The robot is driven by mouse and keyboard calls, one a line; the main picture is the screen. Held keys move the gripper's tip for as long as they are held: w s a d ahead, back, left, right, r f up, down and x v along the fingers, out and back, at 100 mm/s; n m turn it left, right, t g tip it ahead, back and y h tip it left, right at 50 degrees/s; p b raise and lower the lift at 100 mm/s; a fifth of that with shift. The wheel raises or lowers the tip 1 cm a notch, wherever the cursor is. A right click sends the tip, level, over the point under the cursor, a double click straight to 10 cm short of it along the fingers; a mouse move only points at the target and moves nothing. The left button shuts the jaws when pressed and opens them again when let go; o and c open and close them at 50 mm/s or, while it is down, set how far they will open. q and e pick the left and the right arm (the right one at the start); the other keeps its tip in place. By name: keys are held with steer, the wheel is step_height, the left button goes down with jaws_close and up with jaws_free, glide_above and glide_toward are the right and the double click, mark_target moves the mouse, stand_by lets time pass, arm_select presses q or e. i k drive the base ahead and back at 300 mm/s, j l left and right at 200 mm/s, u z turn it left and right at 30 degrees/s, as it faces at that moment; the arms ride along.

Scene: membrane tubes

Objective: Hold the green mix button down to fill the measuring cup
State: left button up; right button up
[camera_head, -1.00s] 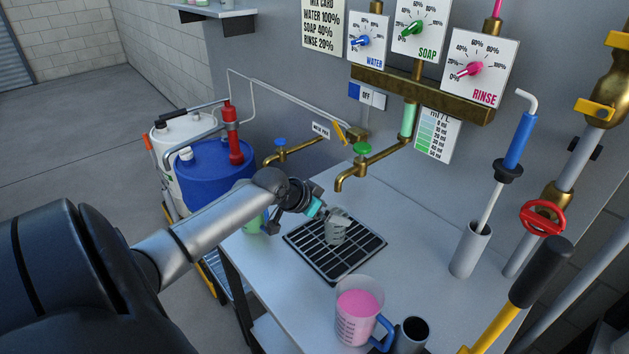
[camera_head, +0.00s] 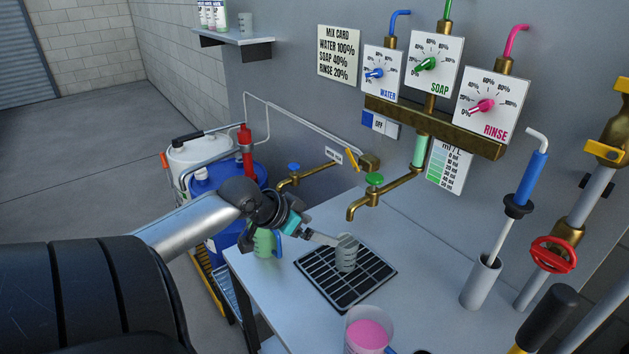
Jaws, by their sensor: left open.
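The green mix button (camera_head: 374,179) sits on top of a brass tap (camera_head: 385,192) on the wall, with its spout over the drain grate (camera_head: 370,288). A small grey measuring cup (camera_head: 346,258) stands upright on the grate, below and slightly left of the spout. My left gripper (camera_head: 334,240) is open at the cup's rim, on its left side. One finger overlaps the cup's upper edge in the picture, and I cannot tell whether it touches. The cup's contents are not clear. My right gripper is not in view.
A jug of pink liquid (camera_head: 367,334) stands at the counter's front. A green jug (camera_head: 264,243) is behind my left wrist. Water, soap and rinse dials (camera_head: 430,64) are on the wall. A grey holder with a blue-handled tool (camera_head: 481,283) is at right. The counter right of the grate is clear.

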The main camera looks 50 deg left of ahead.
mark_target(375, 179)
steer(key=u, duration=1.3)
